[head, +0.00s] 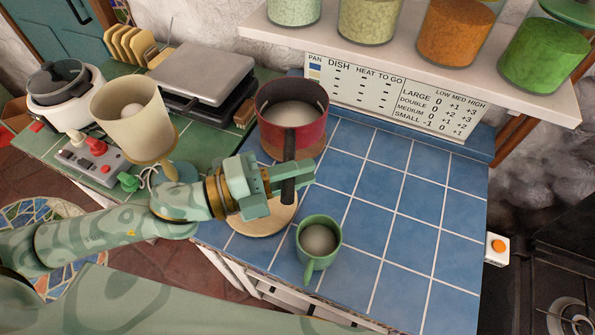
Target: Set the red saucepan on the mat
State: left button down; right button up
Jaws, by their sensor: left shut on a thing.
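The red saucepan (274,103) is upright at the back left of the blue tiled counter, with pale contents inside. Its dark handle (288,194) points toward me. My left gripper (287,180) is shut on this handle. I cannot tell whether the pan's base touches the tiles. A round tan disc (262,222), which looks like the mat, lies on the tiles below my left gripper and is partly hidden by it. The pan is behind this disc, not over it. My right gripper is not in view.
A green mug (320,252) stands just right of the tan disc. A cream container (131,117) and a grey flat-topped appliance (203,72) stand to the left. A shelf with jars (368,22) overhangs the back. The tiles (412,205) at right are clear.

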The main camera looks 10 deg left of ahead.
pick_arm(q)
jog(key=w+a+f+b, duration=0.1)
jog(key=w+f+b, duration=0.2)
jog(key=f, duration=0.6)
jog(key=shift+w, duration=1.35)
jog(key=shift+f+b, duration=0.1)
jog(key=shift+b, duration=0.2)
jog(key=shift+f, duration=0.15)
jog(key=c, duration=1.4)
grip_release()
jog(key=shift+f, duration=0.1)
jog(key=shift+o, duration=0.5)
jog(key=shift+s, duration=0.1)
jog(key=shift+a+r, duration=0.1)
jog(key=shift+r, duration=0.15)
jog(key=v, duration=1.2)
